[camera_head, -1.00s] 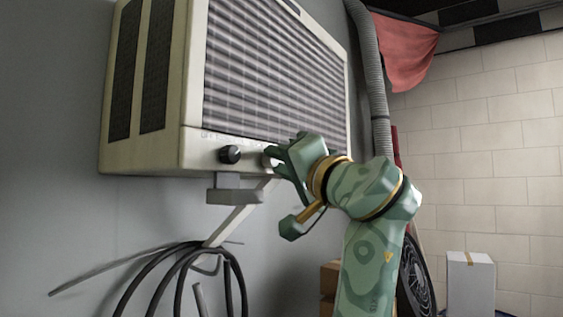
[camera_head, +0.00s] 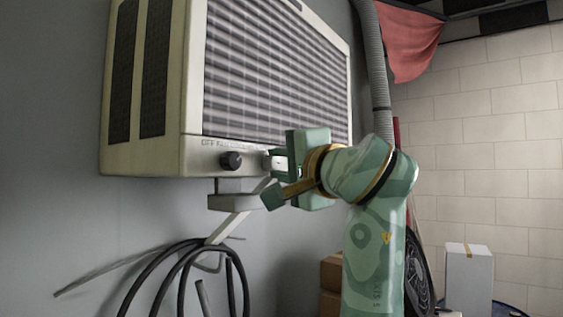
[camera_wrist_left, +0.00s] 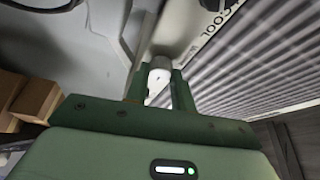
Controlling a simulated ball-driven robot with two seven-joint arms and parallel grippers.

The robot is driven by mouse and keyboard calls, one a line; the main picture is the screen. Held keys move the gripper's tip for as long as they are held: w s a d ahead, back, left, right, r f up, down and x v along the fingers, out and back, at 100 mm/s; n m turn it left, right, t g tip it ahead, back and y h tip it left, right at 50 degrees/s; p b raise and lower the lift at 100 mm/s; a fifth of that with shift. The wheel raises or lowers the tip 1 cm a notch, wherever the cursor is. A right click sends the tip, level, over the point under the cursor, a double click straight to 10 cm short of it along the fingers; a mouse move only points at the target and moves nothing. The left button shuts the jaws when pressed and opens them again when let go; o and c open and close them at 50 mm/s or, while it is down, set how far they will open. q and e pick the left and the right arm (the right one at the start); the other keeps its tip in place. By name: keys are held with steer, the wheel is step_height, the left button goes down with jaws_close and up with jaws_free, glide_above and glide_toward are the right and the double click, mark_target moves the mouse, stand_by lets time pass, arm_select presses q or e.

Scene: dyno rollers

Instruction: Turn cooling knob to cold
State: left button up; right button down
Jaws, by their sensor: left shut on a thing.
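A beige air conditioner (camera_head: 152,158) hangs on the grey wall, with a control strip below its louvred grille. A black knob (camera_head: 231,160) sits on that strip, under small lettering that reads OFF, FAN, COOL in part. A pale knob (camera_head: 268,162) sits to its right, partly hidden by my fingers. My green left gripper (camera_head: 277,163) is at the pale knob. In the left wrist view its two fingers (camera_wrist_left: 158,92) stand on either side of the pale knob (camera_wrist_left: 159,78) and are shut on it. The pale knob's pointer setting is not readable. My right gripper is out of view.
A bracket (camera_head: 234,198) juts out under the unit, above coiled black hoses (camera_head: 190,268) on the wall. A grey duct (camera_head: 375,70) and a red cloth (camera_head: 408,45) are to the right. Boxes (camera_head: 469,278) stand low at the right.

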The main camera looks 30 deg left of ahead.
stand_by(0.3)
arm_select(q)
steer(key=o, duration=1)
steer(key=shift+s+d+f+b, duration=0.2)
steer(key=shift+d+b, duration=0.1)
steer(key=shift+d, duration=0.2)
steer(key=b+v, duration=0.1)
steer(key=v, duration=0.6)
steer(key=b+v, duration=0.2)
steer(key=v, duration=0.6)
steer(key=shift+d+r, duration=0.2)
